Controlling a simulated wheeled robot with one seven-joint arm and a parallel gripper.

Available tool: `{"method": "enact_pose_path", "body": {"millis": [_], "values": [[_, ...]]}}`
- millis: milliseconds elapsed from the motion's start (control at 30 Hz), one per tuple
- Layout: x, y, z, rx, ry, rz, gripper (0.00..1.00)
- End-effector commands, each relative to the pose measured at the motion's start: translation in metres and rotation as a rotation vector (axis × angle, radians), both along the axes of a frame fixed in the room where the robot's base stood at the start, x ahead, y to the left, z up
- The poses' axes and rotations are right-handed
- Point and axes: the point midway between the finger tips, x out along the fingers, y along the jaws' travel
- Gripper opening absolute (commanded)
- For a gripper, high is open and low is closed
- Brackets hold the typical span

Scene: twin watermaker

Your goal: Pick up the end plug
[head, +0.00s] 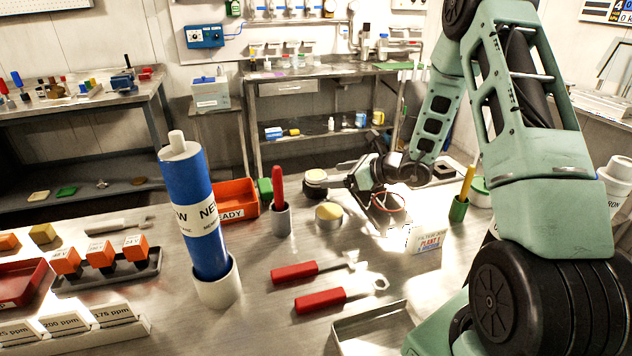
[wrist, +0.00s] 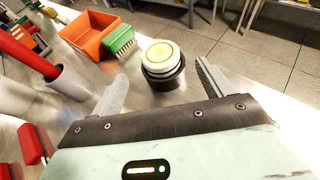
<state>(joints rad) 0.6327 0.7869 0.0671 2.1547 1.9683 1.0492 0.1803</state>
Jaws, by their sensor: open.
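The end plug looks to be the pale, round-topped piece (wrist: 161,55) in a dark round base (wrist: 164,80). It is upright on the metal bench, and in the head view it shows (head: 316,175) left of my gripper. My gripper (wrist: 162,84) is open. In the wrist view its two fingers point towards the plug, one on each side in the picture, with nothing between them held. I cannot tell whether either finger touches the dark base. In the head view, my gripper (head: 354,181) is low over the bench, partly hidden by its own links.
An orange bin (wrist: 86,32) and a green brush (wrist: 119,40) stand left of the plug. A red-handled tool (head: 278,187) stands in a grey holder. A cream-topped round piece (head: 329,212) sits nearer. Red-handled wrenches (head: 320,299) lie in front. A blue cylinder (head: 188,210) stands left.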

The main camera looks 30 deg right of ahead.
Motion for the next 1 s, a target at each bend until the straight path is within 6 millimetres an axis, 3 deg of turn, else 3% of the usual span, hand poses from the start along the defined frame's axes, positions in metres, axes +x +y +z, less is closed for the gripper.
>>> {"method": "enact_pose_path", "body": {"millis": [300,600,633,800,1000], "values": [[0.036,0.019,-0.014,0.000,0.001,0.004,0.79],[0.041,0.021,-0.017,0.000,0.000,0.001,0.79],[0.041,0.021,-0.017,0.000,0.000,0.001,0.77],[0.041,0.021,-0.017,0.000,0.000,0.001,0.29],[0.041,0.021,-0.016,-0.001,-0.002,0.002,0.26]]}}
